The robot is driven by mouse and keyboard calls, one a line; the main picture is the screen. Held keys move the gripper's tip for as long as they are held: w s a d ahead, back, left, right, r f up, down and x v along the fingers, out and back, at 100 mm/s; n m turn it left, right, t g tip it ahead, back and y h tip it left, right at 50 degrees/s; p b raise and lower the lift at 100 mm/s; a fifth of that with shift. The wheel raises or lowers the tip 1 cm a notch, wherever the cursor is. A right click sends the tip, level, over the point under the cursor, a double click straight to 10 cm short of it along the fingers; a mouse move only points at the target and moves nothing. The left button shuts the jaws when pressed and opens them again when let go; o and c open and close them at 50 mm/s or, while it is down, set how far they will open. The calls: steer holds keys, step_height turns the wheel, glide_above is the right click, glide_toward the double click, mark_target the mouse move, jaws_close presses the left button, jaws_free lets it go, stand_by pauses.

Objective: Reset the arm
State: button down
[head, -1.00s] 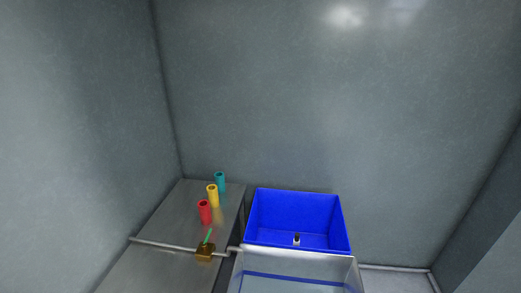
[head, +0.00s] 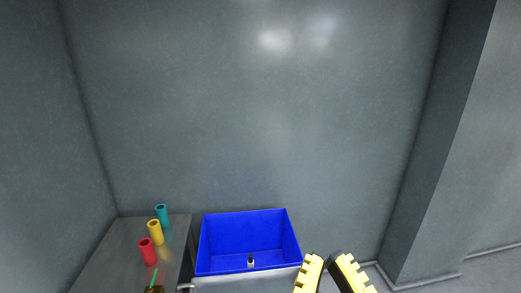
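My gripper (head: 333,262) shows at the bottom of the head view, right of centre. Its two yellow-and-black fingers point up in the picture, with a narrow gap between the tips. No object shows between the tips; the rest of the gripper and the arm are cut off by the lower edge. The gripper appears just right of the blue bin's front corner.
A blue bin (head: 246,232) holds a small dark-and-white item (head: 251,261). On the metal table (head: 118,246) at left stand teal (head: 161,215), yellow (head: 155,232) and red (head: 147,251) cylinders. A brown block (head: 154,289) with a green stick is partly cut off. Walls enclose the back.

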step_height(320, 180, up, 22)
steer(key=p, duration=2.1)
steer(key=shift+w, duration=0.2)
steer(key=shift+d+f, duration=0.1)
